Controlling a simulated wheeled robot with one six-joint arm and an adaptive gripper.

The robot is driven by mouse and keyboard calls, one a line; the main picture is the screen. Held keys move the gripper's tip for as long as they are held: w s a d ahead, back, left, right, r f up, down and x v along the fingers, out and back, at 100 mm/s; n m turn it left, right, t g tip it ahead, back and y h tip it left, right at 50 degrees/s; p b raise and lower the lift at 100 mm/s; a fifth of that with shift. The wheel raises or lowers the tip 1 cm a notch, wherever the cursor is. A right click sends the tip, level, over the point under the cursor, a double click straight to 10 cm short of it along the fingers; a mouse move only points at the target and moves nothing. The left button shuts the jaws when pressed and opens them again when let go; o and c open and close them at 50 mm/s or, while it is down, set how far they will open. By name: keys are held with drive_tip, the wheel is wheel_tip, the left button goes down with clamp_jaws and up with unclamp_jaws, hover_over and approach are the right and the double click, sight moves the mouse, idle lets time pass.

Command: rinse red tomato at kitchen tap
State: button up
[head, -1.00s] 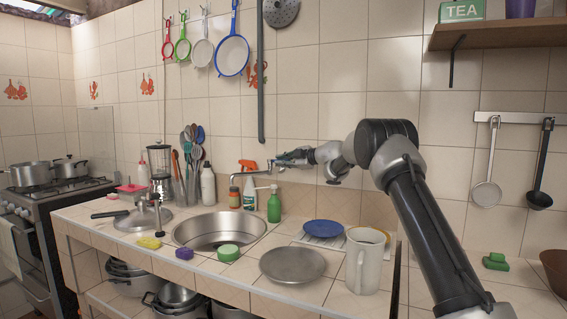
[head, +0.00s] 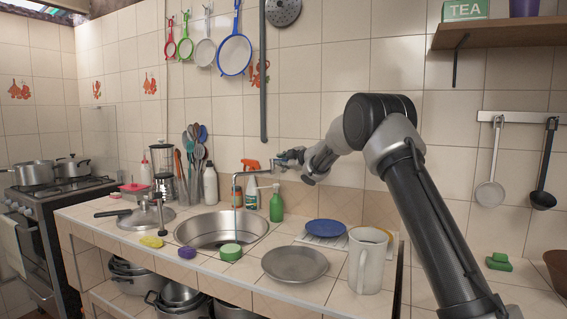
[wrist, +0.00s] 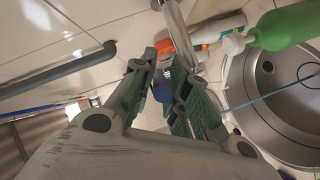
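I see no red tomato in either view. The kitchen tap (head: 258,166) comes out of the wall above the round steel sink (head: 196,232). A thin stream of water runs from its spout into the sink. The stream also shows as a pale blue line in the wrist view. My gripper (head: 284,158) is at the wall end of the tap. In the wrist view my gripper (wrist: 165,70) has its green-padded fingers apart, with a round blue part (wrist: 163,92) between them. I cannot tell whether the fingers touch it.
A green soap bottle (head: 276,204) and an orange-topped spray bottle (head: 252,190) stand behind the sink, below my gripper. A green-and-white sponge (head: 230,252), a purple sponge (head: 187,253), a metal plate (head: 295,265), a blue plate (head: 326,227) and a white pitcher (head: 367,262) occupy the front and right.

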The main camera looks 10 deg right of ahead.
drive_tip(key=shift+o, duration=1)
drive_tip(key=v, duration=1.2)
drive_tip(key=shift+r, duration=0.1)
